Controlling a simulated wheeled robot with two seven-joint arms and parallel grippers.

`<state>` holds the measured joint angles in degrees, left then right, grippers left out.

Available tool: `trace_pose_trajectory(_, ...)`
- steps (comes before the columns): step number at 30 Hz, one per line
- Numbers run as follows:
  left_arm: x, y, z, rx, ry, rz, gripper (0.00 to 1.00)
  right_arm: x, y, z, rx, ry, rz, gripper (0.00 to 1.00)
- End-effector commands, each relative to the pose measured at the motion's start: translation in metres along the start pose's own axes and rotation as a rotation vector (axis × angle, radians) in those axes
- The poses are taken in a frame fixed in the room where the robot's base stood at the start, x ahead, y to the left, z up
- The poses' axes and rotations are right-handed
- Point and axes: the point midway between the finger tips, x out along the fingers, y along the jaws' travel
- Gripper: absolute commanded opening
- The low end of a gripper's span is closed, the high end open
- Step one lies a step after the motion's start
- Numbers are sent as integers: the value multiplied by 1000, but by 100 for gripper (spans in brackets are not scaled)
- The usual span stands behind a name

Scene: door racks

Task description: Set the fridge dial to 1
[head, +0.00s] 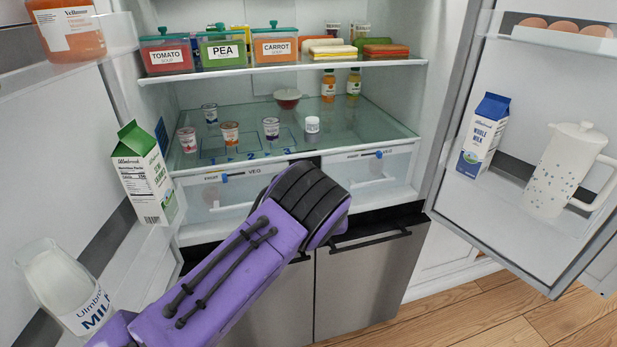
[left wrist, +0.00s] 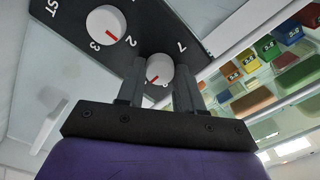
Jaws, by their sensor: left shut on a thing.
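My left gripper (left wrist: 157,85) is shut on a white round dial (left wrist: 159,69), with one finger on each side of it. The dial has a red pointer line and sits on a dark panel (left wrist: 150,25). A numeral that looks like 1 or 7 is printed at its upper right; another numeral at its lower right is partly hidden. In the head view my purple left arm (head: 235,265) reaches into the fridge's lower middle and hides both gripper and dial. My right gripper is not in view.
A second white dial (left wrist: 106,25) with a red pointer is beside the held one, near printed 3 and 2. Both fridge doors stand open. A green-topped carton (head: 145,175) and a glass milk bottle (head: 65,285) are close to my left arm.

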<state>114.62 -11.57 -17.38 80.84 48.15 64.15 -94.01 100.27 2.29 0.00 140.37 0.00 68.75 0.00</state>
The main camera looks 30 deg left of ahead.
Motion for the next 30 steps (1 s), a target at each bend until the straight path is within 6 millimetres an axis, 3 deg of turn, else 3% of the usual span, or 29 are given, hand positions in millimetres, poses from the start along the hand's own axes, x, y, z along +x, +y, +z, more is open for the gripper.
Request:
trace_pose_trajectory(14, 0, 0, -1, 12, 2, 1, 6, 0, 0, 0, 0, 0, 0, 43)
trace_pose_trajectory(15, 0, 0, -1, 12, 2, 1, 49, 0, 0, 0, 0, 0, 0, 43)
trace_pose_trajectory(16, 0, 0, -1, 12, 2, 1, 59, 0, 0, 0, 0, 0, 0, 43)
trace_pose_trajectory(26, -2, -1, -1, 11, 1, 1, 61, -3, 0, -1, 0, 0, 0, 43)
trace_pose_trajectory(30, -25, -4, -5, 14, 2, 4, 61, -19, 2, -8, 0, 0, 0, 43)
